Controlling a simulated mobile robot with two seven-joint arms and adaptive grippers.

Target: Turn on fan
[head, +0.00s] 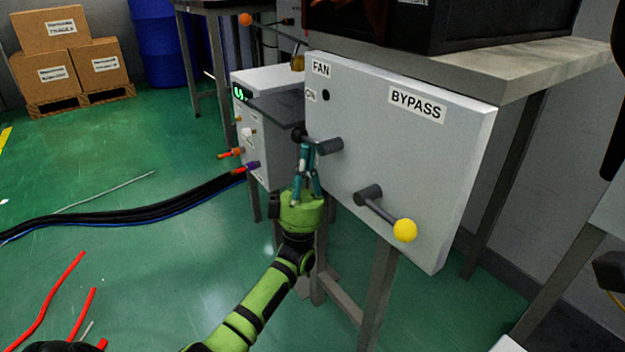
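A light grey panel (408,150) carries the labels FAN (321,68), ON and BYPASS. The fan lever (329,146) is a dark grey pivot on the panel's left part, with a black knob (298,133) to its left. My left gripper (308,147) is at this lever. Its teal fingers point up and their tips are close together at the rod between pivot and knob. The tips hide part of the rod, so I cannot tell whether they clamp it. I do not make out my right gripper.
The bypass lever with a yellow ball (405,230) juts out to the lower right. A grey box with a green display (242,94) and cable plugs stands behind left. Black cables (130,208) and red pieces (58,290) lie on the green floor. Cardboard boxes (68,70) and a blue barrel (160,40) stand at the back.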

